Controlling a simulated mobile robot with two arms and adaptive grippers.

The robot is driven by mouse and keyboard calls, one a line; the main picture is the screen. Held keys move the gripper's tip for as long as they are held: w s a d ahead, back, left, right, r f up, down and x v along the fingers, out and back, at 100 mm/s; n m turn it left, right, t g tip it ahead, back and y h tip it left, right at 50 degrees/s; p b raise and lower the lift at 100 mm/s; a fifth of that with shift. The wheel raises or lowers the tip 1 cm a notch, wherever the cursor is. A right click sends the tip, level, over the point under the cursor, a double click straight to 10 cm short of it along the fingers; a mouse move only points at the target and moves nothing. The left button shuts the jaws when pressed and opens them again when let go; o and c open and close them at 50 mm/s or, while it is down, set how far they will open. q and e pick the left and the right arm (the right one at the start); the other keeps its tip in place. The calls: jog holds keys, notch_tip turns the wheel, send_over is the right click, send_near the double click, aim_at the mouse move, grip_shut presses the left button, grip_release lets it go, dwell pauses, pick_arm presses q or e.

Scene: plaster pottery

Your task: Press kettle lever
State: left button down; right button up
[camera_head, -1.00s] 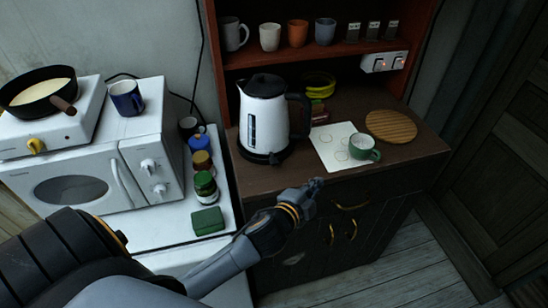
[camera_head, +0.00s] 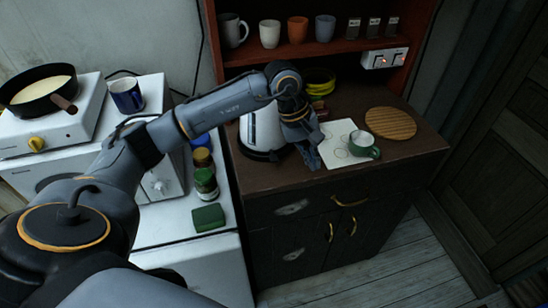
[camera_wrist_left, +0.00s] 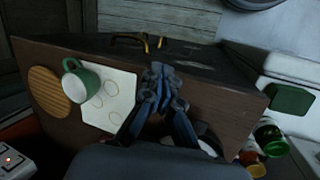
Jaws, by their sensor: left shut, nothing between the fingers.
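The white kettle (camera_head: 262,130) with a black base stands on the brown cabinet top. In the head view my left arm and gripper cover its lid, handle and right side, so its lever is hidden. My left gripper (camera_head: 312,164) points down beside the kettle's right side, with its tips low near the cabinet top. It is shut and empty. In the left wrist view the gripper (camera_wrist_left: 157,72) shows shut over the cabinet top, and a small part of the kettle (camera_wrist_left: 208,146) shows at the lower right. I cannot tell whether gripper and kettle touch. My right gripper is not in view.
A paper sheet (camera_head: 337,153) with a green mug (camera_head: 363,145) and a round wooden board (camera_head: 391,124) lie right of the gripper. A shelf (camera_head: 345,49) with cups is behind. Jars (camera_head: 206,185) and a green sponge (camera_head: 208,218) are at the left. The cabinet's front right is clear.

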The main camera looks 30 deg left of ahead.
aim_at(274, 159)
pick_arm(q)
jog(key=a+r+y, duration=0.1)
jog(key=a+y, duration=0.1)
jog(key=a, duration=0.3)
jog(key=a+r+m+y, duration=0.1)
jog(key=a+y, duration=0.1)
jog(key=a, duration=0.4)
jog(key=shift+r+g+y, duration=0.3)
jog(key=shift+y, duration=0.1)
jog(key=f+b, duration=0.1)
jog(key=f, duration=0.2)
jog(key=f+b, duration=0.2)
jog(key=f, duration=0.1)
jog(key=shift+w+a, duration=0.2)
jog(key=shift+w+f+b, duration=0.1)
jog(key=shift+f+b, duration=0.3)
jog(key=shift+f, duration=0.1)
jog(key=shift+f, duration=0.1)
